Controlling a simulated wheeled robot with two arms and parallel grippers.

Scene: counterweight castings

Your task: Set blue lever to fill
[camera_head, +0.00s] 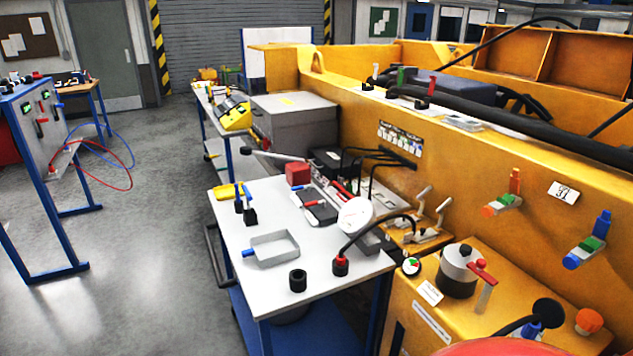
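A blue lever (603,222) stands upright on the side of the yellow machine at the far right. Green and blue fittings (583,251) are below it, and no readable fill mark shows beside it. A similar valve with a red-orange lever (514,182) is to its left, also upright. A white tag reading 31 (563,194) hangs between the two. Neither of my grippers is in view, and nothing touches the levers.
A yellow block with a silver-and-black canister (460,270), a black knob (548,312) and an orange knob (588,321) lies below the levers. A white-topped table (225,222) holds a metal tray (271,249) and tools.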

